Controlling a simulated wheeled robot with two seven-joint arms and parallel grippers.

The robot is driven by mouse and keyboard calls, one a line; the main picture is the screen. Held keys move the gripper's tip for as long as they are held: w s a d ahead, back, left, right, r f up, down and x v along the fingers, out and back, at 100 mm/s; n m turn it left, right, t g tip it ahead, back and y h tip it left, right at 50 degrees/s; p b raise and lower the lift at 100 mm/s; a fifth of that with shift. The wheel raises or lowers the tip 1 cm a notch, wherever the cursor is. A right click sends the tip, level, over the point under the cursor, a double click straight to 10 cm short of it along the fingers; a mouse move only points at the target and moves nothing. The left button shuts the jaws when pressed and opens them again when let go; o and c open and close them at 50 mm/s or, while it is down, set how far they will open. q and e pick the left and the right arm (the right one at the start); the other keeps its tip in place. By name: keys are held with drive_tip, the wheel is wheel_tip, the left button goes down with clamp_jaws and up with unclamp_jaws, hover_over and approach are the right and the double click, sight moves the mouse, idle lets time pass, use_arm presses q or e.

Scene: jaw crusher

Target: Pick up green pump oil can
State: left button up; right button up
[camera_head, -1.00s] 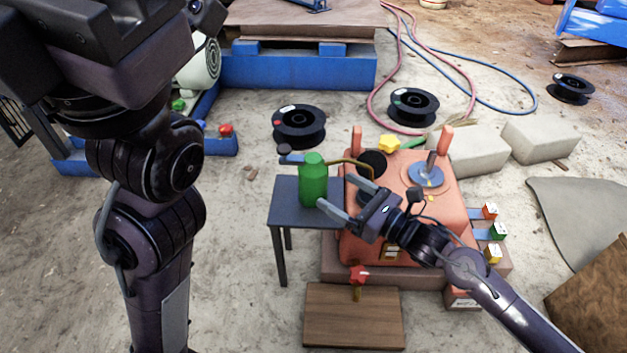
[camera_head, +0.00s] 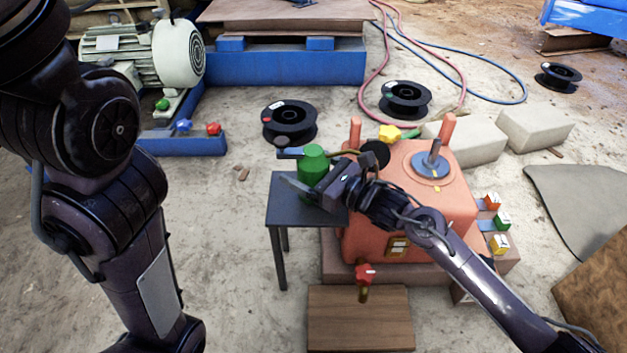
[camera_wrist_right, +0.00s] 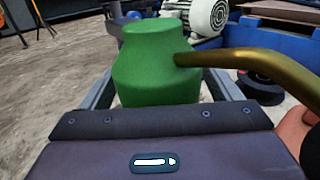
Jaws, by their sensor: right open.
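The green pump oil can (camera_head: 313,166) stands upright on a small dark side table (camera_head: 286,212), with its brass spout pointing right. It also shows in the right wrist view (camera_wrist_right: 158,70), close in front of the palm. My right gripper (camera_head: 312,184) is open at the can; in the wrist view one finger lies on each side of it. Whether the fingers touch the can cannot be told. The can's lower part is hidden by the gripper. My left arm shows at the left, but its gripper is out of view.
A wooden board (camera_head: 360,320) lies below. Black spools (camera_head: 289,122) and a grey motor (camera_head: 150,55) are farther back.

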drive_tip(key=shift+w+a, duration=0.1)
drive_tip(key=shift+a, duration=0.05)
drive_tip(key=shift+r, duration=0.1)
drive_tip(key=c, duration=1.3)
drive_tip(key=shift+o, duration=0.2)
drive_tip(key=shift+r, duration=0.1)
